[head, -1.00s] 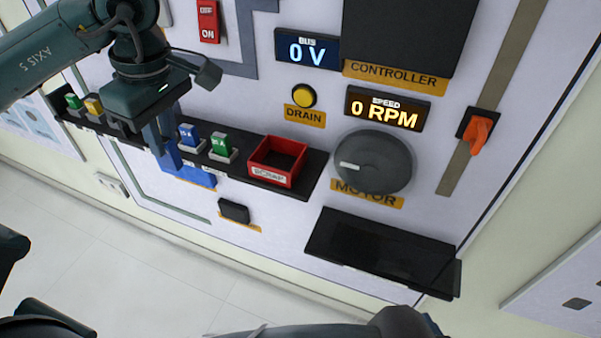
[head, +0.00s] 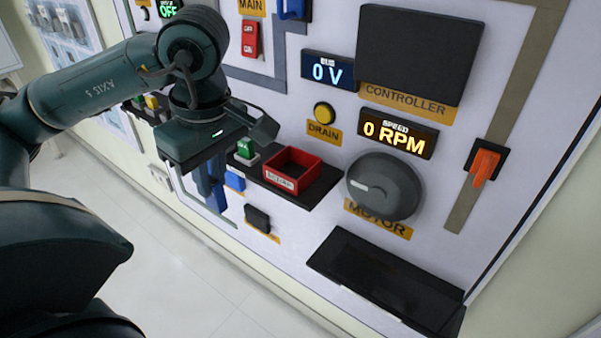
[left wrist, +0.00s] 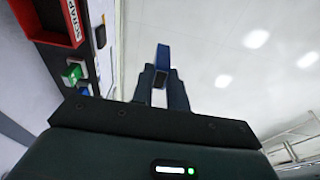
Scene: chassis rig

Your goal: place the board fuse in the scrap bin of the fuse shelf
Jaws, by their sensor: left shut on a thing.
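My left gripper (head: 211,190) is shut on a blue board fuse (left wrist: 162,57), which sticks out past the fingertips in the left wrist view. In the head view the blue fuse is hard to tell from the bluish fingers. The red scrap bin (head: 318,172) is an open box on the black fuse shelf (head: 323,189), to the right of the gripper. Its visible inside looks empty. The bin also shows at the upper left of the left wrist view (left wrist: 40,27). The gripper is apart from the bin, in front of the shelf. My right gripper is not in view.
A green fuse (head: 245,151) stands on the shelf left of the bin, partly behind my gripper. The grey motor knob (head: 384,187) is right of the bin. A black ledge (head: 385,280) juts out lower right. A black block (head: 257,218) is below the shelf.

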